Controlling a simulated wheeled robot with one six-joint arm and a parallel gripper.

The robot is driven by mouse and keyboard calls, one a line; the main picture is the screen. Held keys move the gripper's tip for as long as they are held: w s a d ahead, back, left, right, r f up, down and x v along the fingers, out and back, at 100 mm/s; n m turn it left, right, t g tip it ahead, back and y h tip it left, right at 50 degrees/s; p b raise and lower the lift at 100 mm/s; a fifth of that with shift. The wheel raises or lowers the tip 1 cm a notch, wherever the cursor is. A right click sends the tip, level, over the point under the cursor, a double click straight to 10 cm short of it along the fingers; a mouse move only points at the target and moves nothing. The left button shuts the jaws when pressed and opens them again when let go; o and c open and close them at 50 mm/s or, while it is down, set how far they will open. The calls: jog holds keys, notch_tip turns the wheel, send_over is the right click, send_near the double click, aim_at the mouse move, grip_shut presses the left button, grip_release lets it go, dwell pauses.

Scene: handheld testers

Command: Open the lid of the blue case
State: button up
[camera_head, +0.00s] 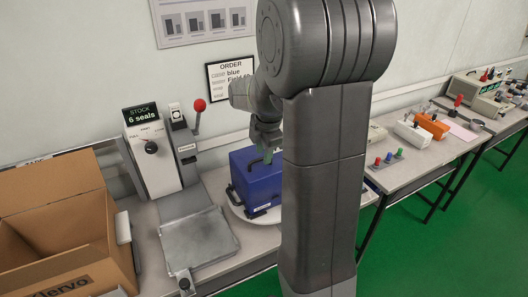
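The blue case (244,186) stands on a round pale turntable (239,213) on the bench, in the middle of the head view. Its lid looks closed, and a dark handle shows on its near face. My gripper (268,152) is over the top right of the case, pointing down. A small green bit shows at its fingertips. I cannot tell whether the fingers touch the lid or whether they are open. My arm hides the right side of the case.
An open cardboard box (62,225) stands at the left. A press-like machine with a red-knobbed lever (198,106) and a metal plate (198,240) are left of the case. A second bench (425,155) at the right holds orange and white testers. An order sign (230,76) hangs behind.

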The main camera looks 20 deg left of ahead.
jog(key=shift+f, duration=0.3)
grip_shut()
jog(key=shift+a+r, duration=0.1)
jog(key=shift+r, duration=0.05)
